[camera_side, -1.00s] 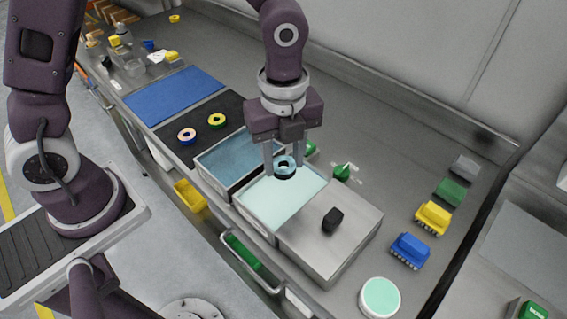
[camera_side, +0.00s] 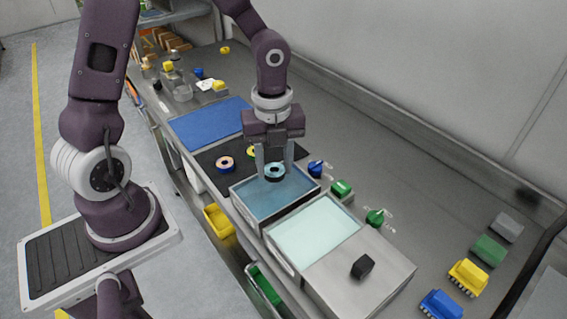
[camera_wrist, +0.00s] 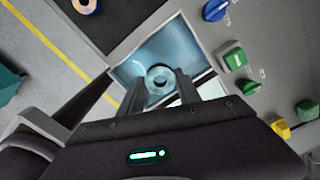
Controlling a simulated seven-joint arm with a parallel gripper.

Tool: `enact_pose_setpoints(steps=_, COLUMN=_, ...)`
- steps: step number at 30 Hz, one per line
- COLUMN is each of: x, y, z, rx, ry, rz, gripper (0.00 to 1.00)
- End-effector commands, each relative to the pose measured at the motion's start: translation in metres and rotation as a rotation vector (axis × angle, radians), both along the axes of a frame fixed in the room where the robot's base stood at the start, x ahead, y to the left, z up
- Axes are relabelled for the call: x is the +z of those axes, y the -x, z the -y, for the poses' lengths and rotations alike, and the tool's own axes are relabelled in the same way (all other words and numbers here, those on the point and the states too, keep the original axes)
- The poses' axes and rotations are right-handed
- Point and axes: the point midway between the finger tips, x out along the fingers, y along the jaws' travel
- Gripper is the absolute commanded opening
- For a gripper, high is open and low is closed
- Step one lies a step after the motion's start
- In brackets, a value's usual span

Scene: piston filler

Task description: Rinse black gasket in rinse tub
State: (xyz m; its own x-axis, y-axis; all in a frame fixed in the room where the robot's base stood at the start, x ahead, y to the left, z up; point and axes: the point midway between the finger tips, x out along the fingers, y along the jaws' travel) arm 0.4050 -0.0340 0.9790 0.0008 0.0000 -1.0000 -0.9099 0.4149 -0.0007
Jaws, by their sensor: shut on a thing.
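A ring-shaped gasket (camera_side: 274,163) looks pale blue with a dark inner part. My gripper (camera_side: 274,173) points down and is shut on it, one finger at each side. The ring is over the blue-liquid tub (camera_side: 243,210), near its back edge; I cannot tell whether it touches the liquid. In the wrist view the ring (camera_wrist: 160,68) lies between my fingertips against the blue liquid. The pale mint tub (camera_side: 282,263) stands beside it to the right. Neither tub has a readable label.
A black mat (camera_side: 207,158) behind holds a pink-and-blue ring (camera_side: 225,157) and a yellow ring (camera_side: 251,150). A blue knob (camera_side: 316,169), green switch (camera_side: 341,190) and green knob (camera_side: 376,217) sit beside the tubs. A black block (camera_side: 362,266) stands on the steel box.

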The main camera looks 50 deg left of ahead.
Motion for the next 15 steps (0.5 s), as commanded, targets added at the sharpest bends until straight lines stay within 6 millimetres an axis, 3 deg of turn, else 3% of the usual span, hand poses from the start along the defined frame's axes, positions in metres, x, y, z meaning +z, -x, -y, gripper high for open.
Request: enact_pose_setpoints(steps=15, x=-0.067, y=0.001, z=0.001, rx=0.000, ry=0.000, rz=-0.003, gripper=0.01)
